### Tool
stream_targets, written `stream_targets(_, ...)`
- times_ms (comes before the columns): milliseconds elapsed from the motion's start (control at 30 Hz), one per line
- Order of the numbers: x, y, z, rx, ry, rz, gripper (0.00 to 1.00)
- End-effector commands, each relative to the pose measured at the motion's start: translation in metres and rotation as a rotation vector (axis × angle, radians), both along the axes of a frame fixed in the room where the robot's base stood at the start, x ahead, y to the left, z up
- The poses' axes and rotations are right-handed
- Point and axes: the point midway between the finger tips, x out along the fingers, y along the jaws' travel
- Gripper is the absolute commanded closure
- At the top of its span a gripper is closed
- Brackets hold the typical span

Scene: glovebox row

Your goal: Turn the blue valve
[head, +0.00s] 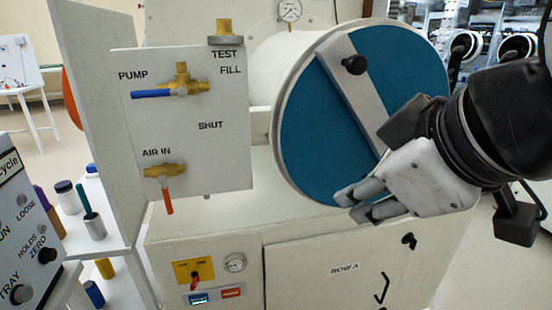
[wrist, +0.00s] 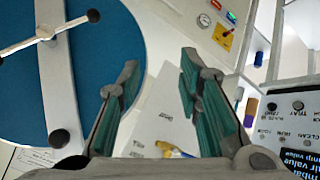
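The blue valve is a brass body (head: 182,82) with a blue lever handle (head: 152,94) on the white panel, beside the PUMP label in the head view. The handle lies level, pointing left. My gripper (head: 358,204) is right of the panel and well apart from the valve, in front of the lower part of the round blue door. In the wrist view my gripper (wrist: 160,64) has its fingers spread, with nothing between them. A brass fitting (wrist: 168,148) shows low in that view, partly hidden; I cannot tell for certain which valve it is.
A second brass valve with an orange handle (head: 168,200) hangs at AIR IN, below the blue one. The round blue door (head: 310,130) has a bar and black knobs. A control box (head: 28,240) stands at lower left. Open space lies between my gripper and the panel.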

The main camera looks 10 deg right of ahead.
Motion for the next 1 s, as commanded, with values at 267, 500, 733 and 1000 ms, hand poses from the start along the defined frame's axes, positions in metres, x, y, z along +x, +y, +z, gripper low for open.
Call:
stream_targets(267, -0.003, -0.003, -0.002, 0.015, 0.019, -0.024, 0.68)
stream_targets(500, -0.003, -0.003, -0.003, 0.018, 0.025, -0.030, 0.68)
stream_targets(733, -0.035, -0.025, -0.011, 0.135, 0.181, -0.243, 0.68)
stream_targets(1000, -0.086, -0.047, -0.028, 0.277, 0.379, -0.563, 0.70)
